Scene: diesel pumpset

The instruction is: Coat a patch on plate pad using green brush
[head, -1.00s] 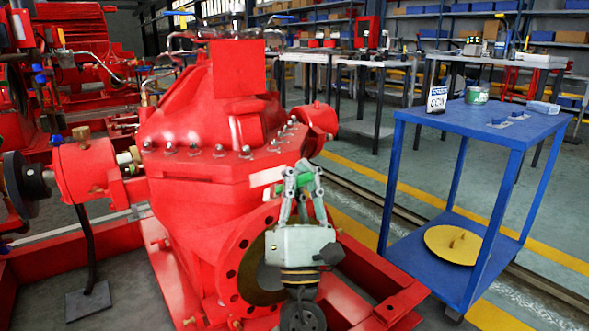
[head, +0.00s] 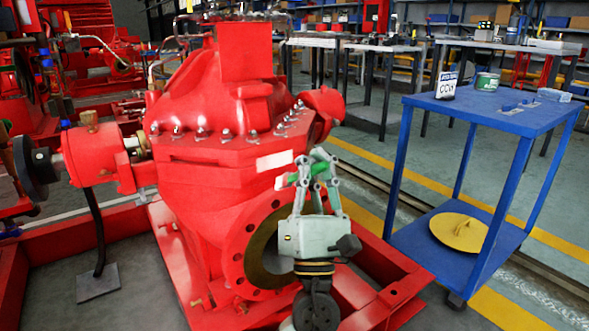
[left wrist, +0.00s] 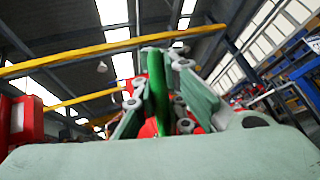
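My left gripper (head: 313,165) stands upright in front of the red pump casing, fingers pointing up. It is shut on the green brush (head: 307,174). The green handle (left wrist: 156,92) also shows between the fingers in the left wrist view. A small white rectangular patch (head: 274,160) on the casing's side, apparently the plate pad, is just left of the brush. I cannot tell whether the brush touches it; the bristles are not clear. My right gripper is not in view.
The red pump casing (head: 215,185) has bolts along its ledge and a round open flange (head: 240,267) beside my left wrist. A blue table (head: 500,112) at right carries a green tin (head: 487,82) and a sign (head: 447,85). A yellow disc (head: 458,232) lies on its lower shelf.

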